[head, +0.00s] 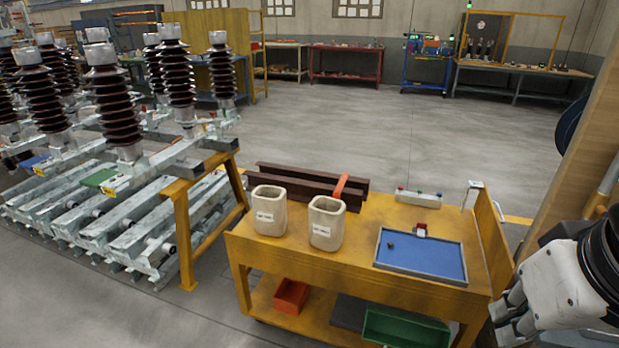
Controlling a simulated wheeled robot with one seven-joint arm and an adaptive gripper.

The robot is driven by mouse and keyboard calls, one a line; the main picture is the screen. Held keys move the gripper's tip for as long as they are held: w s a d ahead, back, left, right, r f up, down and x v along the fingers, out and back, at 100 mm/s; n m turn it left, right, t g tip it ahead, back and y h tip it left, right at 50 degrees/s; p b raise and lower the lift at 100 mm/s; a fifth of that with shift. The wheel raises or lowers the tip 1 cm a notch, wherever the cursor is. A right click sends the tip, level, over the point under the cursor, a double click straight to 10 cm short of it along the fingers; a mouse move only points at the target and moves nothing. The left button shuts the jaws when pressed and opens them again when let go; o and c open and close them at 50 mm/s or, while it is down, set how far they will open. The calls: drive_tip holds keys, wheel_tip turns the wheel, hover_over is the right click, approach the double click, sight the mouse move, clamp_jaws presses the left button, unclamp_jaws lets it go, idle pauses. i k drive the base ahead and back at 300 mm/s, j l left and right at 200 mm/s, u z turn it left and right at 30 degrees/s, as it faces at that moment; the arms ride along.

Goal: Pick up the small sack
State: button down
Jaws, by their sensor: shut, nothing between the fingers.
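Two beige open-topped sack-like containers with white labels stand upright on the yellow workbench (330,262). The left sack (268,222) is near the bench's left end. The right sack (327,235) stands just beside it, slightly nearer, with a gap between them. They look about the same size, so I cannot tell which is the small one. My gripper (503,318) is at the lower right edge, beyond the bench's right end and well apart from both sacks. It is shut and empty, and only partly in view.
A blue-bottomed tray (378,258) holding a small dark piece lies right of the sacks. Brown steel beams (300,182) and an orange strip (341,186) are behind them. A yellow panel (490,235) rises at the bench's right end. Insulator frames (120,215) stand left; open floor lies behind.

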sight(269, 202)
drive_tip(key=i+j+u, duration=0.15)
drive_tip(key=i+u, duration=0.2)
drive_tip(key=i, duration=0.3)
drive_tip(key=i+u, duration=0.35)
drive_tip(key=i, duration=0.35)
